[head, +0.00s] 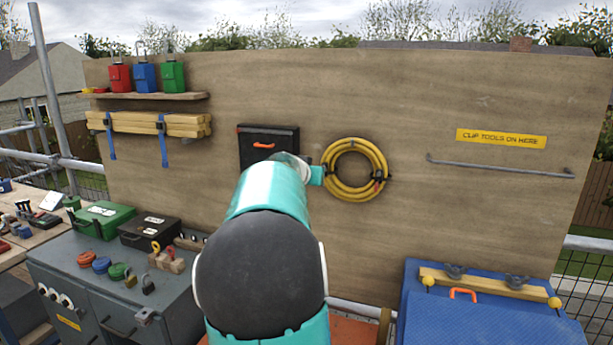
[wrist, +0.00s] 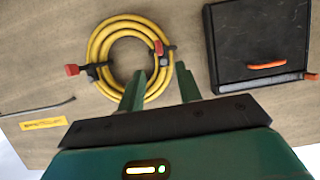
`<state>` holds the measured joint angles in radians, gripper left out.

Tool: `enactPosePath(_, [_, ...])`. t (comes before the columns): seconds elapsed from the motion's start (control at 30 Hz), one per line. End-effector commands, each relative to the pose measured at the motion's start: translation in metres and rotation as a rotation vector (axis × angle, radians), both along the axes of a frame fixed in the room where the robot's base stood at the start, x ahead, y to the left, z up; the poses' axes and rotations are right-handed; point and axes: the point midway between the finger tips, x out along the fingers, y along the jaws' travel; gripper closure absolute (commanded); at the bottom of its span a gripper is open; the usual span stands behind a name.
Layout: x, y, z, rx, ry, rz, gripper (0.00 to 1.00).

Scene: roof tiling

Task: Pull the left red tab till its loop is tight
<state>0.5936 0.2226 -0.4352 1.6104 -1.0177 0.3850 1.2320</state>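A yellow hose coil (head: 383,160) hangs on the wooden board; it also shows in the wrist view (wrist: 97,40), which looks turned upside down. Two black straps wrap the coil, each with a red tab. The tab at picture right in the wrist view, the left red tab (wrist: 158,47) as the head view lies, is close beyond my fingertips. The other red tab (wrist: 72,70) sticks out past the coil's opposite side. My gripper (wrist: 160,69) is open, its green fingers apart, with no tab visibly held. In the head view my arm hides the coil's left edge and that tab.
A black case (head: 268,136) with an orange handle is on the board beside the coil. A metal rail (head: 500,167) under a yellow sign (head: 501,138) is at right. A blue box (head: 490,315) stands below right. The board between coil and rail is clear.

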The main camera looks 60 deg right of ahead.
Motion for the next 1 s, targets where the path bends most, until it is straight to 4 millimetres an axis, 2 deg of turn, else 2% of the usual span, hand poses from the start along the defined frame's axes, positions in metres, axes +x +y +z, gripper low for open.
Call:
enactPosePath(0.2, [0.004,-0.038,-0.017,0.001,0.003,-0.001,0.65])
enactPosePath(0.4, [0.006,-0.064,-0.027,0.001,0.003,-0.001,0.65])
enactPosePath(0.57, [0.008,-0.071,-0.030,0.001,0.001,0.000,0.65])
enactPosePath(0.8, [0.009,-0.072,-0.030,0.001,0.001,0.001,0.65])
enactPosePath(0.83, [0.009,-0.072,-0.030,0.001,0.001,0.001,0.67])
enactPosePath(1.0, [0.009,-0.072,-0.030,0.001,0.001,0.001,1.00])
